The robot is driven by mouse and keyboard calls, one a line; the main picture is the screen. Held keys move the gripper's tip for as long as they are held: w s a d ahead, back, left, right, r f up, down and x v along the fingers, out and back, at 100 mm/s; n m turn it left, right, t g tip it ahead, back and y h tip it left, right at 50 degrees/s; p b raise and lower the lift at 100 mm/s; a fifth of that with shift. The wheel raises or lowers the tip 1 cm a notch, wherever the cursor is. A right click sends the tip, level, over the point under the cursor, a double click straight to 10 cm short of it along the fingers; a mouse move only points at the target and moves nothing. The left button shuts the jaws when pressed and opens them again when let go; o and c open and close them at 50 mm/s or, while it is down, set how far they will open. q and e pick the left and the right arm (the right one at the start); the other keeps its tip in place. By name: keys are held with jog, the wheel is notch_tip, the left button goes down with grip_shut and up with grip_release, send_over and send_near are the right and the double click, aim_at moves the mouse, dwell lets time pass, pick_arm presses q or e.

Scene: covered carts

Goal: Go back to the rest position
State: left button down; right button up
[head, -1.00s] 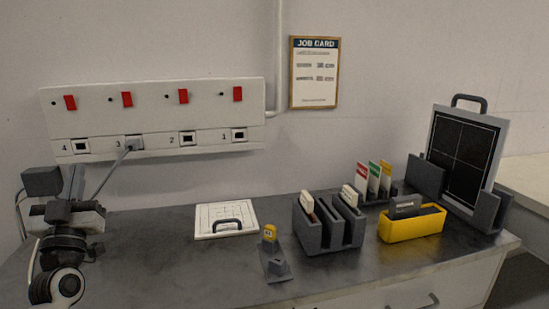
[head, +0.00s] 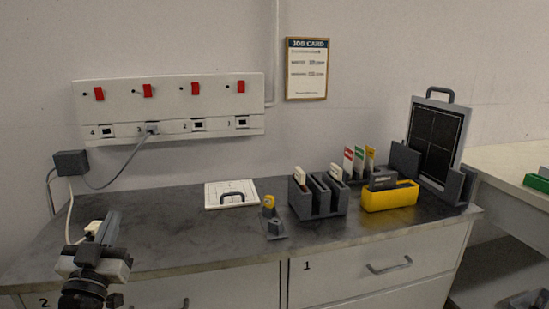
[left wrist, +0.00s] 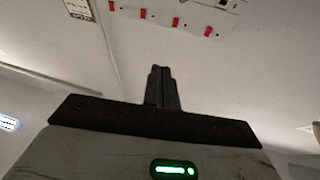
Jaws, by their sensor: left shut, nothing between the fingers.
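My left gripper (head: 110,224) is at the lower left of the head view, by the left front part of the grey worktop (head: 175,238). In the left wrist view its two fingers (left wrist: 162,78) are together, with nothing between them. The wall panel with red switches (head: 170,105) is beyond it, and a grey plug (head: 152,130) sits in socket 3. Its cable runs to a grey box (head: 72,163) left of the panel, apart from my gripper. My right gripper is in neither view.
On the worktop are a white board with a handle (head: 232,194), a small grey stand with a yellow top (head: 273,224), a dark slotted holder (head: 318,200), a yellow bin (head: 390,196) and a framed black panel (head: 436,140). Drawers (head: 370,272) face me. A pale counter (head: 510,165) is at right.

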pick_arm(q)
jog(key=s+d+f+m+g+h, duration=0.1)
jog(key=s+d+f+g, duration=0.15)
jog(key=f, duration=0.25)
jog(key=s+d+f+g+h, duration=0.1)
jog(key=s+d+f, duration=0.1)
jog(key=d+f, duration=0.25)
jog(key=s+d+f+m+g+h, duration=0.1)
jog(key=s+d+f+g+h, duration=0.15)
jog(key=f, duration=0.35)
jog(key=s+d+f+g, duration=0.3)
jog(key=s+f, duration=0.3)
jog(key=s, duration=0.3)
jog(key=s+d+f+g, duration=0.3)
jog(key=s+d+f, duration=0.2)
jog(key=s+f, duration=0.2)
jog(key=shift+s, duration=0.85)
